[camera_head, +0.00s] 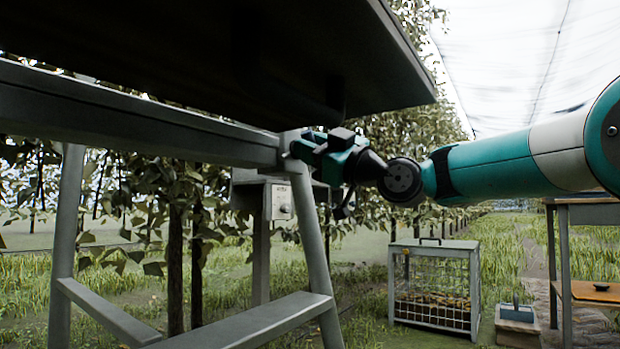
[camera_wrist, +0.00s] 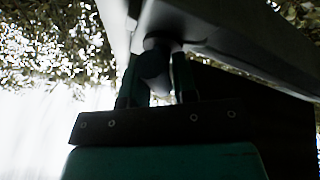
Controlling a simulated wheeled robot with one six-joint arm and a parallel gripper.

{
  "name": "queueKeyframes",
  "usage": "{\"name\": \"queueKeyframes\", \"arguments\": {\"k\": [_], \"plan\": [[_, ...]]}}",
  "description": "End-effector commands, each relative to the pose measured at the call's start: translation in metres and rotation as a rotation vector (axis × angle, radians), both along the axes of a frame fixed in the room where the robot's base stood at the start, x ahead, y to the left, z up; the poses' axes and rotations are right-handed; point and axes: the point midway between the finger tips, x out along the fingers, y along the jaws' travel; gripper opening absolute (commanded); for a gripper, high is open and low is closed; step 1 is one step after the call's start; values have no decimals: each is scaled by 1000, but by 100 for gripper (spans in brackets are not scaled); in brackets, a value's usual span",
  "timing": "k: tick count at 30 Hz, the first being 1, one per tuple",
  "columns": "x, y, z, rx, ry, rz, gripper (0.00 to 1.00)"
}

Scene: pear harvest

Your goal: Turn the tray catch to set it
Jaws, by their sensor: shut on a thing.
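A large dark tray (camera_head: 200,50) fills the top of the head view above a grey metal frame (camera_head: 130,118). My gripper (camera_head: 300,148) is at the frame's right end, at the top of a leg and below the tray. In the wrist view my gripper (camera_wrist: 160,75) has one finger on each side of a dark rounded knob, which looks like the tray catch (camera_wrist: 155,62). The gripper is shut on it. The knob hangs beneath a grey beam. In the head view the catch is hidden by the gripper and frame, and its turn angle cannot be told.
A grey box with a dial (camera_head: 281,202) stands on a post behind the frame leg. A wire crate (camera_head: 434,288) sits on the grass to the right. A table (camera_head: 590,214) stands at the far right. Leafy trees are behind the frame.

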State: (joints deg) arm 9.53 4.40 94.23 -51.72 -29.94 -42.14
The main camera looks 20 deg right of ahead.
Motion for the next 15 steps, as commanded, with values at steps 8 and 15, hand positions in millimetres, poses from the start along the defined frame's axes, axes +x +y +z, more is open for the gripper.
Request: {"name": "queueKeyframes", "arguments": {"k": [8, 15], "plan": [[2, -3, -5, -213, -157, -10, 3], [2, -3, -3, -398, -290, -11, 3]]}}
